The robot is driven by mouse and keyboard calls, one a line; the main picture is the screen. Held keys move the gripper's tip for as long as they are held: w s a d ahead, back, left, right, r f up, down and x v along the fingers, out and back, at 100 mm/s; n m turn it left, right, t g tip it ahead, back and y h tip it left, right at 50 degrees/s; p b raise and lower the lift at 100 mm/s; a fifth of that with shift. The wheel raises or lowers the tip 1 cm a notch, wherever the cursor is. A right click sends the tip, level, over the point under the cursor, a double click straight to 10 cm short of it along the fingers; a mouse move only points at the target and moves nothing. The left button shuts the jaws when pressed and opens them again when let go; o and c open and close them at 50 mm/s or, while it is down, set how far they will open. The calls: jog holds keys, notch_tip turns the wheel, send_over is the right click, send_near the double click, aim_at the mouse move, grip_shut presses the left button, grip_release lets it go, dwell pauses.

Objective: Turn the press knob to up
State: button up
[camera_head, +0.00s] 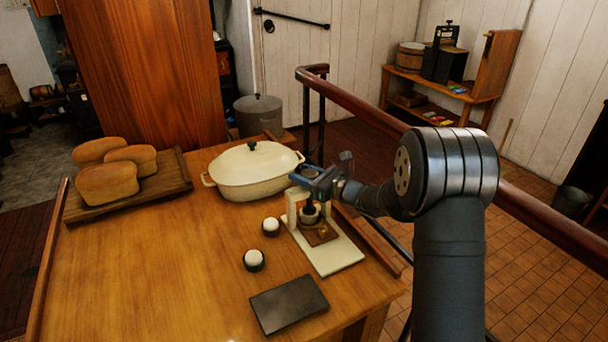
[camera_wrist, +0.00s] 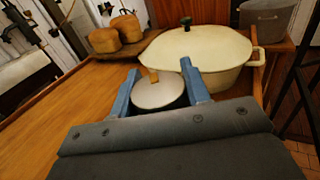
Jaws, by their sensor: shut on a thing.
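The press (camera_head: 341,259) stands on the wooden table near its right edge, with a cream base and frame, a dark plunger and a small brown plate under it. My gripper (camera_head: 303,178) is at the top of the press, reaching in from the right. In the wrist view my gripper's blue fingers (camera_wrist: 160,85) sit on both sides of the round pale press knob (camera_wrist: 160,96) and are shut on it. An orange-brown mark on the knob points away from my wrist, slightly left. In the head view my gripper hides the knob.
A cream lidded pot (camera_head: 250,178) stands close behind the press. Two dark cups with white round tops (camera_head: 254,258) and a dark slab (camera_head: 289,303) are left and in front. Bread loaves lie on a board (camera_head: 172,190) at the far left. The table's left middle is clear.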

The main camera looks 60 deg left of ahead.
jog(key=shift+s+d+n+g+h, duration=0.1)
jog(key=shift+n+g+h, duration=0.6)
jog(key=shift+g, duration=0.4)
jog(key=o, duration=1)
jog(key=v, duration=1.7)
jog(key=shift+d, duration=0.25)
